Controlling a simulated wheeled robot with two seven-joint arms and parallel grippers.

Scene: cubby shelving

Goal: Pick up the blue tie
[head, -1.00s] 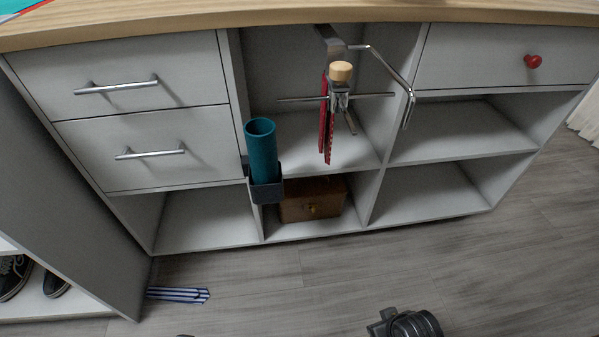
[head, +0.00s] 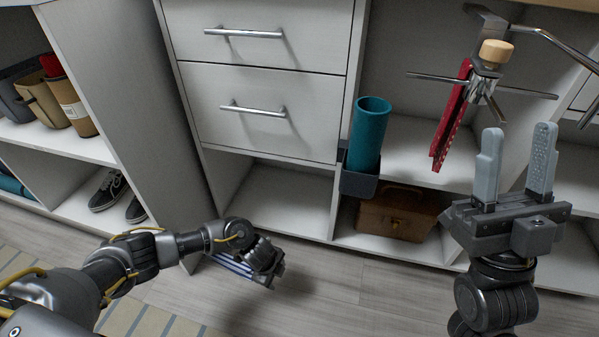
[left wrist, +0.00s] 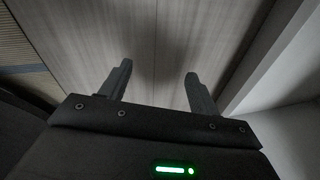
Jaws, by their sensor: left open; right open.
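The blue tie (head: 232,266), striped blue and white, lies on the floor in front of the cubby unit in the head view. My left gripper (head: 270,268) is low over it and hides part of it. In the left wrist view my left gripper (left wrist: 158,72) has its fingers apart with only bare floor visible between them; I cannot make out the tie there. My right gripper (head: 515,160) is raised at the right with its fingers up, open and empty.
The cubby unit holds drawers (head: 262,95), a teal cylinder (head: 370,132) in a dark holder and a brown box (head: 398,214). A red item (head: 452,115) hangs from a metal rack. At left, shelves hold shoes (head: 108,190) and bins (head: 74,105). Floor right of the tie is clear.

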